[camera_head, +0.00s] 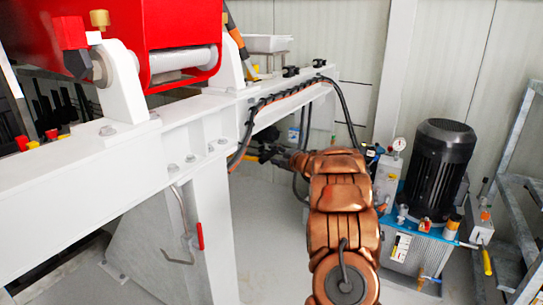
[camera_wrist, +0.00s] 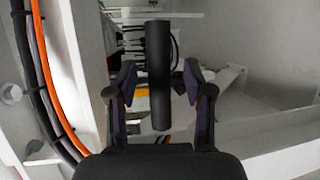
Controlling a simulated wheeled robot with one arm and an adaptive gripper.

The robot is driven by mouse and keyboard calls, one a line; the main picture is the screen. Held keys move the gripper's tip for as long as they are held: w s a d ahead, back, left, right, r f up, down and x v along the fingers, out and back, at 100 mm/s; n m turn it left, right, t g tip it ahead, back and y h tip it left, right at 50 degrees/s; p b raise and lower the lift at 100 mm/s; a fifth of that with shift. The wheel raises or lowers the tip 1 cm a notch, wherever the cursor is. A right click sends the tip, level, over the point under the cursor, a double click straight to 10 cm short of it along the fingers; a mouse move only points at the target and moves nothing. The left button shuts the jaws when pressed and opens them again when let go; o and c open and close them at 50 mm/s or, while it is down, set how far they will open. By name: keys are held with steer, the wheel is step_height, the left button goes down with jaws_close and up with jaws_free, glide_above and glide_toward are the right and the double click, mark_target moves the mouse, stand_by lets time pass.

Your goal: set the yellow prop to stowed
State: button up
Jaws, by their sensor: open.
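In the wrist view my gripper (camera_wrist: 159,82) is open, with one finger on each side of a dark upright cylinder (camera_wrist: 159,110). Gaps show between the cylinder and both fingers; nothing is clamped. I cannot tell whether this cylinder is part of the yellow prop. A small yellow-orange patch (camera_wrist: 141,91) shows behind it, partly hidden. A small yellow part (camera_head: 251,159) shows left of the arm, below the white beam. No piece is clearly recognisable as the yellow prop, so its position is unclear.
A white beam frame (camera_head: 60,190) with a red housing (camera_head: 150,25) fills the left. Black and orange hoses (camera_wrist: 42,60) run close on the wrist view's left. A black motor (camera_head: 437,165) on a blue-topped unit and grey metal racking (camera_head: 510,180) stand right. Some floor is clear.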

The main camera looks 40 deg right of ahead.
steer(key=shift+w+d+f, duration=0.1)
steer(key=shift+w+f, duration=0.1)
steer(key=shift+w, duration=1.15)
jaws_close()
